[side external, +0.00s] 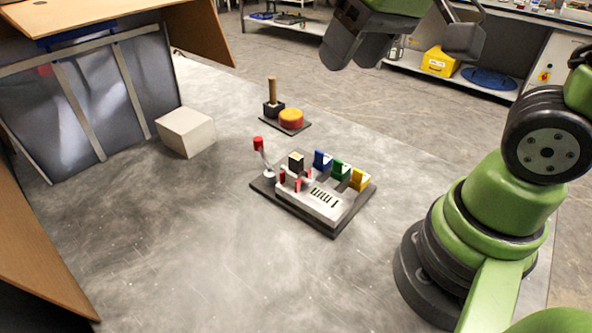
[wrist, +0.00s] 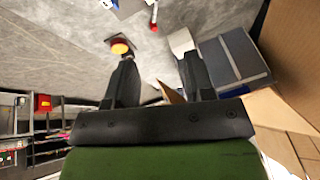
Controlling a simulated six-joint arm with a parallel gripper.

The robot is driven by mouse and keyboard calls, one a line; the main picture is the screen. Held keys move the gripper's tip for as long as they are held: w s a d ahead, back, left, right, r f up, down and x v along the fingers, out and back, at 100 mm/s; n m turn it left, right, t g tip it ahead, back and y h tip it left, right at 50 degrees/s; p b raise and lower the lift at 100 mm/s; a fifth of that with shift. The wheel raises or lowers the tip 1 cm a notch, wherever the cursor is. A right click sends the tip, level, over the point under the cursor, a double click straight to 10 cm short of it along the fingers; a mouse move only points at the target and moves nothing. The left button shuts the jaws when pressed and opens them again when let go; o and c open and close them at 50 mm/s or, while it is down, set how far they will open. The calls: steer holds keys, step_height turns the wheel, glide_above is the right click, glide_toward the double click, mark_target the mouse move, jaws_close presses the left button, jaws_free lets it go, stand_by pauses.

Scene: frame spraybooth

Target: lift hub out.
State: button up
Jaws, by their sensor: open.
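A pale grey box with dark slots, which looks like the hub (side external: 318,203), sits on a dark base plate (side external: 334,232) in the side view. Small red pieces (side external: 298,185) stand at its left end, close to a black block (side external: 296,163). A lever with a red knob (side external: 258,142) rises from the plate's left corner. Blue (side external: 322,160), green (side external: 341,169) and yellow (side external: 360,180) blocks line the back. My gripper (side external: 408,45) is high above and behind the plate, partly cut off. In the wrist view my gripper (wrist: 160,72) is open and empty.
A small plate (side external: 285,123) behind carries a yellow-red button and a wooden-handled stamp. A pale block (side external: 186,131) stands at left beside a blue-grey framed panel (side external: 95,95) and wooden walls. The grey table in front of the base plate is clear.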

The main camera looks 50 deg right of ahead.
steer(key=w+f+n+g, duration=0.2)
steer(key=w+f, duration=0.4)
steer(key=f, duration=0.1)
steer(key=g+h, duration=0.1)
glide_above(296, 156)
steer(key=shift+n, duration=0.3)
steer(key=f, duration=0.8)
steer(key=shift+s+a, duration=0.2)
steer(key=shift+s, duration=0.05)
steer(key=f, duration=0.5)
steer(key=shift+w+d+f, duration=0.15)
steer(key=shift+w+f, duration=0.1)
jaws_close()
